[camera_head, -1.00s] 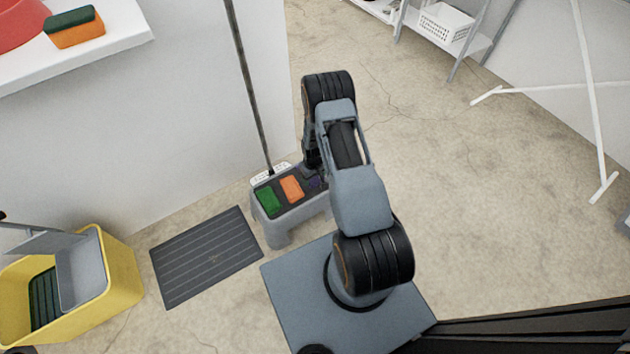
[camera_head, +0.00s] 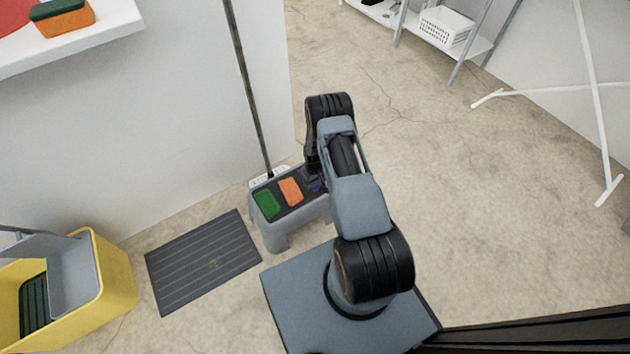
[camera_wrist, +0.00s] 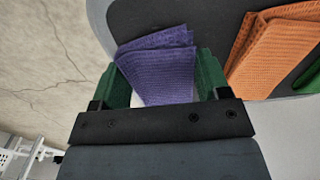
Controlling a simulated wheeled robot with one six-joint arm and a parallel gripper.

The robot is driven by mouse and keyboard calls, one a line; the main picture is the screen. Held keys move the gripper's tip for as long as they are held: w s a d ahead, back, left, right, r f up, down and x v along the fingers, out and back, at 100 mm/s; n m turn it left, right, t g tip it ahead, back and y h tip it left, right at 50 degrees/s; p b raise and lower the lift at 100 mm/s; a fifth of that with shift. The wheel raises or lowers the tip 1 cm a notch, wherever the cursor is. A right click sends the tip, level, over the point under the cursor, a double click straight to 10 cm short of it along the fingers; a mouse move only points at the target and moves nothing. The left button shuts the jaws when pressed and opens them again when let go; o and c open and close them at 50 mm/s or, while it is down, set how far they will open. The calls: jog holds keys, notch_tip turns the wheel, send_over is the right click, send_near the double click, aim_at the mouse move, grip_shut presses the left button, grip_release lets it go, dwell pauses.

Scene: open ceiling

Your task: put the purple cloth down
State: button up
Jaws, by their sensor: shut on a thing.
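The purple cloth (camera_wrist: 160,72) is folded and sits between the two green fingers of my gripper (camera_wrist: 165,80) in the wrist view. My gripper is shut on it. The cloth is over the dark top of a grey stool (camera_wrist: 130,14); I cannot tell whether it touches that top. In the head view a small bit of the purple cloth (camera_head: 315,184) shows beside my arm, at the right end of the stool (camera_head: 275,230); my arm hides most of the gripper there.
An orange cloth (camera_head: 290,191) and a green cloth (camera_head: 267,204) lie on the stool's top, left of the purple one. A pole (camera_head: 247,90) stands behind the stool. A dark mat (camera_head: 203,262) and a yellow bucket (camera_head: 118,275) are at left.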

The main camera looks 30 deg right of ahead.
jog(key=shift+f, duration=0.2)
jog(key=o, duration=0.8)
jog(key=shift+r, duration=0.1)
jog(key=shift+o, duration=0.2)
